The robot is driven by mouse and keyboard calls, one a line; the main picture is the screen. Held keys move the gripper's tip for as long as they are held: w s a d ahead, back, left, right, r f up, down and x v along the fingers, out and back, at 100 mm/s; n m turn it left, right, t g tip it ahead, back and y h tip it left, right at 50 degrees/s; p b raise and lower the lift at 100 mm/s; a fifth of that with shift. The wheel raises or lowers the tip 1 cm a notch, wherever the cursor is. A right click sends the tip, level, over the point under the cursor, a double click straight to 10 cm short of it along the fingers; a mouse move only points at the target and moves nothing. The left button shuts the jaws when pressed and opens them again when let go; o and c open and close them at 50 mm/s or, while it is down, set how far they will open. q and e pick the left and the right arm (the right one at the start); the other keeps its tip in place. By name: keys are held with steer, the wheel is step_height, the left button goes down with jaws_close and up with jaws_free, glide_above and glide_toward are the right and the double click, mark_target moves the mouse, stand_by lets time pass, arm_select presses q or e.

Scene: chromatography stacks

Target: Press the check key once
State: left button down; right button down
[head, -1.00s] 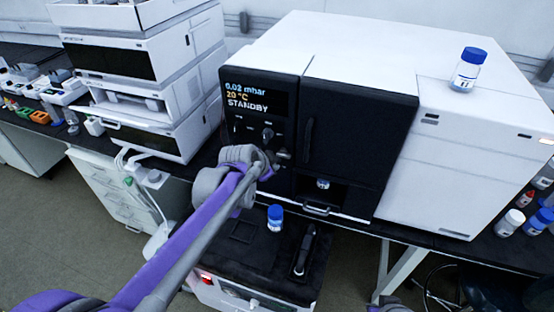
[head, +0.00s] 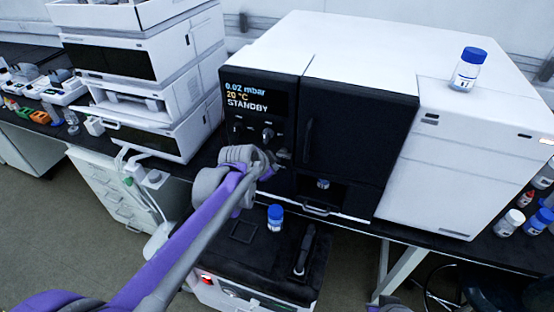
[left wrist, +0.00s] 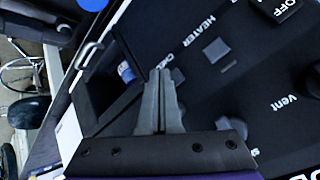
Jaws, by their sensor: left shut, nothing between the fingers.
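The dark control panel (head: 252,138) of the large white instrument shows a lit display (head: 253,98) reading 0.02 mbar, 20 °C, STANDBY. My left gripper (head: 284,155) is at the panel's lower right, partly hidden by my wrist. In the left wrist view its fingers (left wrist: 163,78) are shut and empty, with the tips over or close to the panel. A label beginning with "C" (left wrist: 178,74) is partly covered by the fingertips. I cannot make out the check key itself, nor tell whether the tips touch it. A square key (left wrist: 216,50) sits beside the HEATER label.
A Vent label (left wrist: 285,103) and an OFF marking (left wrist: 286,8) are on the panel. A black door (head: 357,120) is right of it. A blue-capped vial (head: 275,218) stands on a low black-topped unit below; a blue-capped bottle (head: 468,70) stands on the instrument.

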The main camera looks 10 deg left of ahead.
arm_select(q)
steer(key=shift+w, duration=0.1)
stand_by(0.7)
steer(key=shift+w+d, duration=0.1)
steer(key=shift+w, duration=0.25)
steer(key=shift+w, duration=0.35)
stand_by(0.6)
steer(key=shift+s, duration=0.8)
steer(key=shift+s, duration=0.1)
steer(key=shift+s+a+p, duration=0.1)
steer(key=shift+s+a, duration=0.1)
steer(key=shift+s, duration=0.6)
steer(key=shift+s+a+p, duration=0.1)
steer(key=shift+s+a, duration=0.1)
steer(key=shift+s, duration=0.55)
steer(key=shift+s+a+p, duration=0.1)
steer(key=shift+s+a, duration=0.1)
steer(key=shift+s, duration=0.6)
